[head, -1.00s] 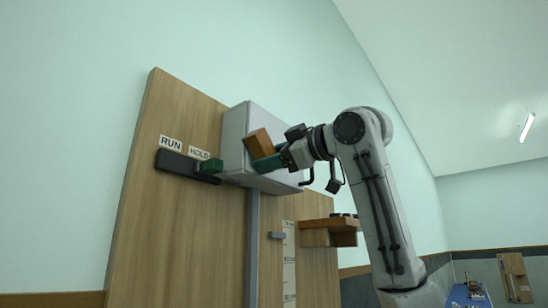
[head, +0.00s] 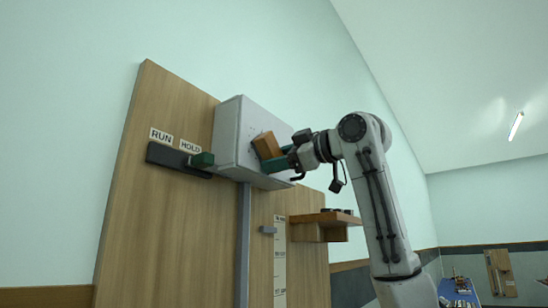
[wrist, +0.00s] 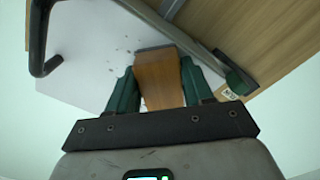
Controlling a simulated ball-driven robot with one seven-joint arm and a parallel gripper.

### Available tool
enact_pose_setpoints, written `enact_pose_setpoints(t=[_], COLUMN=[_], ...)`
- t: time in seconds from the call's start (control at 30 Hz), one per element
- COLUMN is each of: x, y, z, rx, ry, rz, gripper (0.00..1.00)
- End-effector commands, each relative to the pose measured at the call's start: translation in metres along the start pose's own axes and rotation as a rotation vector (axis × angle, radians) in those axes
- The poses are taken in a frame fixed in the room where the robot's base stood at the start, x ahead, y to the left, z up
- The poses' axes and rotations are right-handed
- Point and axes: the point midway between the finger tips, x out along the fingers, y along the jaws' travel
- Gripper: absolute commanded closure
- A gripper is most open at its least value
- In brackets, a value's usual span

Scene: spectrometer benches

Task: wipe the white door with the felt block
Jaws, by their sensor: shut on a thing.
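The white door (head: 262,118) is the front of a pale box mounted high on a wooden panel. In the wrist view the white door (wrist: 90,50) shows scattered grey specks left of the block and a dark bar handle at the left. My gripper (head: 277,158) is shut on the felt block (head: 268,145), with a green finger on each side. In the wrist view the block (wrist: 158,78) is brown wood with a dark grey felt end facing the door. The felt is at or very near the door; contact is hard to tell.
A dark slide with a green knob (head: 202,159) sits left below the box, under RUN and HOLD labels. A grey vertical strip (head: 244,225) runs below the box. A wooden shelf (head: 322,220) juts out at the lower right. Open air lies right of my arm.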

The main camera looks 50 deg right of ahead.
Motion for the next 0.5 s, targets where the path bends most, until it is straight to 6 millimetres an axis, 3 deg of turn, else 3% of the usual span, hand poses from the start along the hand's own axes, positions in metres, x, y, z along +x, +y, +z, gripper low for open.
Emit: enact_pose_setpoints(t=[0.5], x=[0.002], y=[0.021], z=[0.02], rx=[0.0], ry=[0.0], rz=[0.0], gripper=[0.73])
